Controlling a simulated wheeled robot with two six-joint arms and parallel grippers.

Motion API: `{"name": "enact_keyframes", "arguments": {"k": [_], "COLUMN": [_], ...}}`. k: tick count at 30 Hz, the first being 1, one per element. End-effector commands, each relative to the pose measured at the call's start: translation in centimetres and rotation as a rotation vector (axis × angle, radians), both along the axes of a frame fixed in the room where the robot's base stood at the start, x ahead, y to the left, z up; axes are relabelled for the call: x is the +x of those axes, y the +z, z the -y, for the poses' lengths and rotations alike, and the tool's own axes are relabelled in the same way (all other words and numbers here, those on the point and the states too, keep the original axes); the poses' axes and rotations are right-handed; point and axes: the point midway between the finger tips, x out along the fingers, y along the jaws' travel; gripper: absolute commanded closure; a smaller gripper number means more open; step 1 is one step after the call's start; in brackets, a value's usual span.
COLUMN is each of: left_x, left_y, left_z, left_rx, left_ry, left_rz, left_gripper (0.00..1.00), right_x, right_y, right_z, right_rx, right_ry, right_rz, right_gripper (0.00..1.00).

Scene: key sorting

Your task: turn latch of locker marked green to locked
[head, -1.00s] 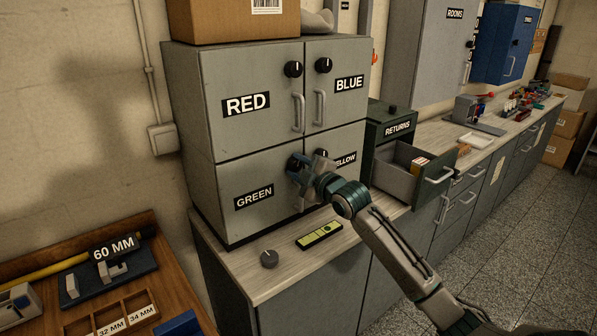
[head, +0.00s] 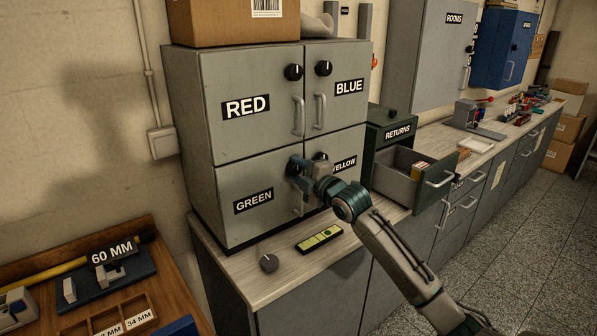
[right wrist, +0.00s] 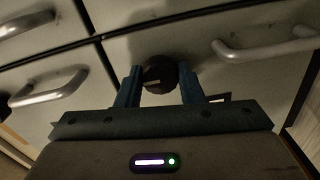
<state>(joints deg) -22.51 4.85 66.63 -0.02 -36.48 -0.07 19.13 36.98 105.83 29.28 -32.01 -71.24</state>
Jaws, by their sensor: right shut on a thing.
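The green locker (head: 228,186) is the lower left grey door, labelled GREEN, and it looks closed. Its black round latch knob (head: 292,166) sits at the door's upper right, mostly hidden in the head view by my right gripper (head: 299,170). In the right wrist view the knob (right wrist: 160,75) lies between the two blue fingers of my right gripper (right wrist: 159,84), which are shut on it. A short pale mark on the knob lies about level in that view. My left gripper is not in view.
The RED door (head: 246,90), BLUE door (head: 341,95) and YELLOW door (head: 342,150) adjoin it, with their own knobs or handles. The RETURNS drawer (head: 426,194) stands open to the right.

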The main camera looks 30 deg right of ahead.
Motion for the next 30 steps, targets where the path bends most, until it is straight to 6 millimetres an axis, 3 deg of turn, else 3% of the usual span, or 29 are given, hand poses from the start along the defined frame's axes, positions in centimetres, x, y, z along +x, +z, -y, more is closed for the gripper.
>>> {"name": "enact_keyframes", "arguments": {"k": [3, 4, 6, 7, 19, 30], "left_x": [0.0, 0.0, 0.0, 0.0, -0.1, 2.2], "left_y": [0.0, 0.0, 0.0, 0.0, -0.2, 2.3], "left_z": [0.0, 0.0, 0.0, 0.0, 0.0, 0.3], "left_rx": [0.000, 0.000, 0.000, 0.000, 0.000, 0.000], "left_ry": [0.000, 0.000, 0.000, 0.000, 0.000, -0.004], "left_rz": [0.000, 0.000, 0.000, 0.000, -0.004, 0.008], "left_gripper": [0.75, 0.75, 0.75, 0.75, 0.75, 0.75], "right_x": [0.0, 0.0, 0.0, 0.0, -0.7, -6.0], "right_y": [-0.1, -0.1, -0.1, -0.1, -0.1, -0.3], "right_z": [0.0, 0.0, 0.0, 0.0, 0.2, 0.5], "right_rx": [-0.001, -0.001, -0.001, 0.000, -0.004, -0.009], "right_ry": [-0.001, -0.001, -0.001, -0.001, -0.002, -0.001], "right_rz": [-0.002, -0.002, -0.002, -0.001, -0.001, -0.005], "right_gripper": [0.89, 0.60, 0.46, 0.44, 0.44, 0.44]}}
